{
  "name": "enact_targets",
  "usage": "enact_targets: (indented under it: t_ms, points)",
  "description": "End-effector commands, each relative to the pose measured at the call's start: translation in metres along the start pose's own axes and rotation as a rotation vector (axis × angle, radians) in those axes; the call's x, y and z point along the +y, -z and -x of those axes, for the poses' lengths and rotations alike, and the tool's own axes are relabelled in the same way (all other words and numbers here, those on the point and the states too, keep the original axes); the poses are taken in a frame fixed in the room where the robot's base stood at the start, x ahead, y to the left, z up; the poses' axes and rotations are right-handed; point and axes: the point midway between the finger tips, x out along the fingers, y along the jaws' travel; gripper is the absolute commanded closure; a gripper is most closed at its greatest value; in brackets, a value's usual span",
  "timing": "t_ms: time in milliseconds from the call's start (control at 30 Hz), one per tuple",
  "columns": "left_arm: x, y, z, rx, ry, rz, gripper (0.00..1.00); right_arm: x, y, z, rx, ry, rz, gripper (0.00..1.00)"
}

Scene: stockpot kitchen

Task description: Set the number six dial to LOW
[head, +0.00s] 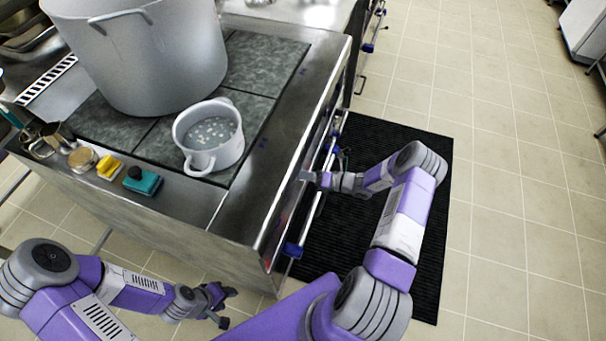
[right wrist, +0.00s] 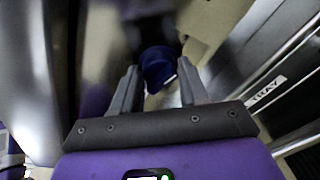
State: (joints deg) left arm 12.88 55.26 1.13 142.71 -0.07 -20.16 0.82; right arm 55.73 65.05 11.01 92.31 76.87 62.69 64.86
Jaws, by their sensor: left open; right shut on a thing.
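A blue dial (right wrist: 158,68) sits between the fingertips of my right gripper (right wrist: 158,85) in the right wrist view, and the gripper is shut on it. Its number and setting marks cannot be read. In the head view my right gripper (head: 306,177) reaches the front panel of the stove (head: 235,215), and the dial it holds is hidden there. Another blue dial (head: 293,250) shows at the near end of the panel. My left gripper (head: 222,304) is open and empty, low in front of the stove's near side.
A large stockpot (head: 150,60) and a smaller pot (head: 210,140) stand on the stove top. A teal sponge (head: 145,182) and a yellow sponge (head: 109,167) lie at the near edge. A black mat (head: 375,220) covers the floor under my right arm. A rail runs along the stove front.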

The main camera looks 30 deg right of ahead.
Motion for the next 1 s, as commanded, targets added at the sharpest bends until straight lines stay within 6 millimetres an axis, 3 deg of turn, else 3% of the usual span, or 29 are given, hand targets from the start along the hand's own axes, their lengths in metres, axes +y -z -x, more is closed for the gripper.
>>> enact_targets:
  t_ms: [33,67,200,567,1000]
  points:
    - [0.0,0.0,0.0,0.0,0.0,0.0,0.53,0.0,0.001,0.0,0.001,0.001,-0.001,0.87]
    - [0.0,0.0,0.0,0.0,0.0,0.0,0.53,0.0,0.001,0.0,0.001,0.001,-0.001,0.52]
    - [0.0,0.0,0.0,0.0,0.0,0.0,0.53,0.0,0.001,0.0,0.001,0.001,0.0,0.32]
    - [0.001,0.0,0.001,0.0,0.0,0.0,0.53,0.0,-0.001,0.007,-0.001,0.002,0.001,0.32]
    - [0.004,-0.001,0.011,0.0,0.0,0.0,0.53,0.0,0.0,0.071,-0.001,0.002,0.001,0.32]
